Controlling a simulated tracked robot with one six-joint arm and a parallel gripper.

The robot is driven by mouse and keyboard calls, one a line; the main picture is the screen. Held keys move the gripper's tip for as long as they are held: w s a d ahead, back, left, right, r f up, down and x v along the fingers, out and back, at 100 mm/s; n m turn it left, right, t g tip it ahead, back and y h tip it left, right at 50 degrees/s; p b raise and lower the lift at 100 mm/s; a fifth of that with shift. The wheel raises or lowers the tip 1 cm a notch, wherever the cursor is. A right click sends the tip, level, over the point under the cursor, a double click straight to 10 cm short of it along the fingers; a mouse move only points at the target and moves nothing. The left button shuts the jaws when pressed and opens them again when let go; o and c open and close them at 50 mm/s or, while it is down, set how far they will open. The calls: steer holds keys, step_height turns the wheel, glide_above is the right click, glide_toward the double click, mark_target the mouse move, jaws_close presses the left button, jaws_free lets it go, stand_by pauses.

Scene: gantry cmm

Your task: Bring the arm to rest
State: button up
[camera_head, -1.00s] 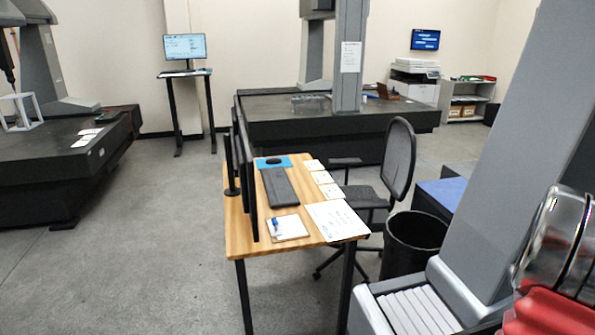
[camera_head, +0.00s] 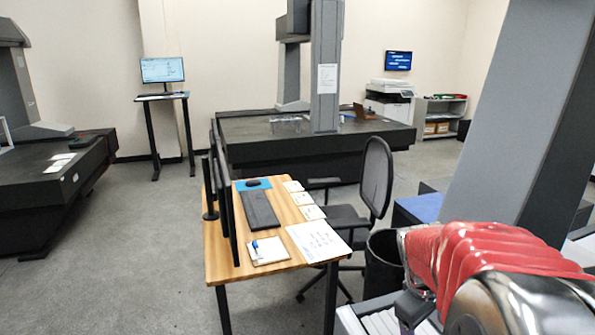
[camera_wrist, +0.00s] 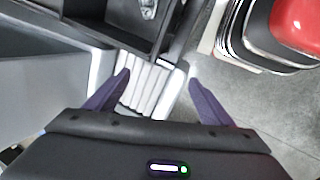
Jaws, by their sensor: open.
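My gripper (camera_wrist: 160,84) is open in the wrist view, its two dark purple fingers spread apart with nothing between them. Beyond the fingers is a light grey ribbed cover (camera_wrist: 148,82) of a machine. In the head view my arm, with its red sleeve, reaches in from the lower right, in front of the grey machine column (camera_head: 515,115). The fingertips are hard to make out in that view.
A wooden desk (camera_head: 222,262) with monitors, a keyboard (camera_head: 259,210) and papers stands at the middle. An office chair (camera_head: 376,178) and a black bin (camera_head: 382,268) are beside it. A dark measuring table (camera_head: 250,150) stands behind. Open floor (camera_head: 130,250) lies at the left.

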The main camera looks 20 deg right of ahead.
steer(key=a+r+t+y, duration=0.1)
steer(key=a+r+t, duration=0.2)
steer(key=a, duration=1.2)
steer(key=s+a+r+m+t+y, duration=0.1)
steer(key=a+r, duration=0.4)
steer(key=a, duration=1)
steer(key=shift+a+m+t+y, duration=0.15)
steer(key=shift+m+t+y, duration=0.15)
steer(key=shift+t+y, duration=0.45)
